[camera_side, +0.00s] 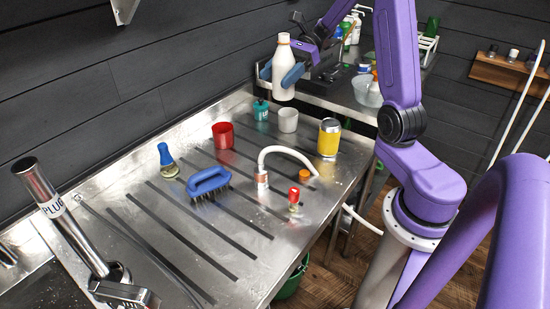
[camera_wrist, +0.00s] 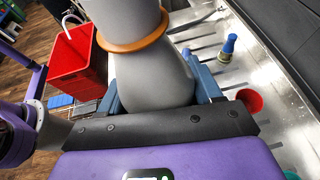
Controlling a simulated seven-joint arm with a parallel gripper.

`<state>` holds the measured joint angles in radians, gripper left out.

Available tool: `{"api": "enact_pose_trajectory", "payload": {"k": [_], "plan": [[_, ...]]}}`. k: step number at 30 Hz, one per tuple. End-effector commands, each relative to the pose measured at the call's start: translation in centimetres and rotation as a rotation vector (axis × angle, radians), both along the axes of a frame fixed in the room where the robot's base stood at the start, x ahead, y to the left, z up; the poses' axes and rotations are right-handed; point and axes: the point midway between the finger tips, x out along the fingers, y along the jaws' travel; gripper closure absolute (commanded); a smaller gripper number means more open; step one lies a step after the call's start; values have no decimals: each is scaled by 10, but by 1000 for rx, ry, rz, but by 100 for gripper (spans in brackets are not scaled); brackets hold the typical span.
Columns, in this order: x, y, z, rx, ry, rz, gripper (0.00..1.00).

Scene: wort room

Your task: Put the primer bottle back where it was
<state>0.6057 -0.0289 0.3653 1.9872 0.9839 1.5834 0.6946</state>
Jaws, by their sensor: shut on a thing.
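My gripper (camera_side: 280,76) is shut on a white bottle (camera_side: 285,50), apparently the primer bottle, though I can read no label on it. The blue fingers hold its body from both sides. The bottle is upright in the side view, in the air above the far end of the steel drainboard (camera_side: 130,159). In the wrist view the bottle (camera_wrist: 155,76) fills the middle between the fingers of my gripper (camera_wrist: 157,84), with an orange ring around its neck. Its base is hidden there. No marked place for the bottle can be told in these frames.
Behind, a shelf (camera_side: 340,103) holds several bottles and a bowl (camera_side: 367,91).

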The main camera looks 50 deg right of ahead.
Motion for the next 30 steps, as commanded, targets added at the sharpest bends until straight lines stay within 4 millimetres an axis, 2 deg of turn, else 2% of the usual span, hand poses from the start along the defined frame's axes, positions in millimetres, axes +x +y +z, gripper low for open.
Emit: {"api": "enact_pose_trajectory", "payload": {"k": [4,13,22,30], "plan": [[15,0,16,0,-3,-121,74],[35,-5,36,1,-3,-274,74],[34,-5,-1,3,4,-266,74],[34,-5,-51,3,7,-265,74]]}}
